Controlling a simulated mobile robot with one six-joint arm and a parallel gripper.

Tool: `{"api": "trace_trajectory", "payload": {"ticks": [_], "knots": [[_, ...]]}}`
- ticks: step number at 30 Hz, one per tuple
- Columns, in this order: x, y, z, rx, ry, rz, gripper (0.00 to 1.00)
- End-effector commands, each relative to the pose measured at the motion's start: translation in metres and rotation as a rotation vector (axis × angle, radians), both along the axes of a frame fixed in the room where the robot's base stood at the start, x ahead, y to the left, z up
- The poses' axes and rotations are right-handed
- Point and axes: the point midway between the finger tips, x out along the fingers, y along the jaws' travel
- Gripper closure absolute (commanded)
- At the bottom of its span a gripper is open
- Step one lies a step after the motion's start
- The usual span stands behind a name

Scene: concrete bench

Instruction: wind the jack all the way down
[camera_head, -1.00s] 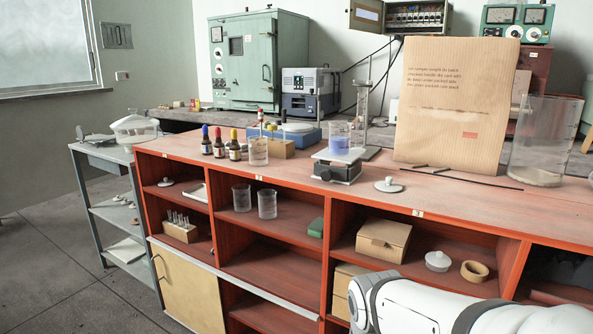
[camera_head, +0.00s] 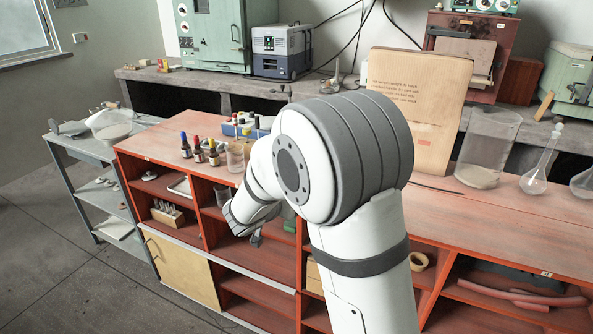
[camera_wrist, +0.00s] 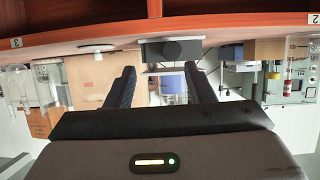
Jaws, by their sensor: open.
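The lab jack (camera_wrist: 172,50) shows in the wrist view, which is upside down. It is a dark block with a round knob facing me, standing on the red bench top. A beaker of blue liquid (camera_wrist: 173,85) is on its plate. In the head view my arm hides both jack and beaker. My gripper (camera_wrist: 160,70) is open and empty, its two dark fingers pointing toward the jack's front. The jack lies slightly right of the middle between the fingers, and a gap seems to remain. In the head view only part of the gripper shows, in front of the shelves.
Dropper bottles (camera_head: 198,150) and a beaker (camera_head: 235,156) stand left on the red bench (camera_head: 140,148). A white lidded piece (camera_wrist: 96,48) sits beside the jack.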

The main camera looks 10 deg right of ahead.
Motion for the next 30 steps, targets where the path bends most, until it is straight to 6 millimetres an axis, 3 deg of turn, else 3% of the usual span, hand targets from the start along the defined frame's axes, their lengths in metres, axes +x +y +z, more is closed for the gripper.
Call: {"api": "trace_trajectory", "payload": {"ticks": [5, 18, 30], "knots": [[0.015, 0.007, 0.004, 0.02, -0.043, 0.021, 0.51], [0.062, -0.027, -0.021, 0.022, -0.044, 0.019, 0.51], [0.068, -0.032, -0.024, 0.022, -0.045, 0.02, 0.52]]}}
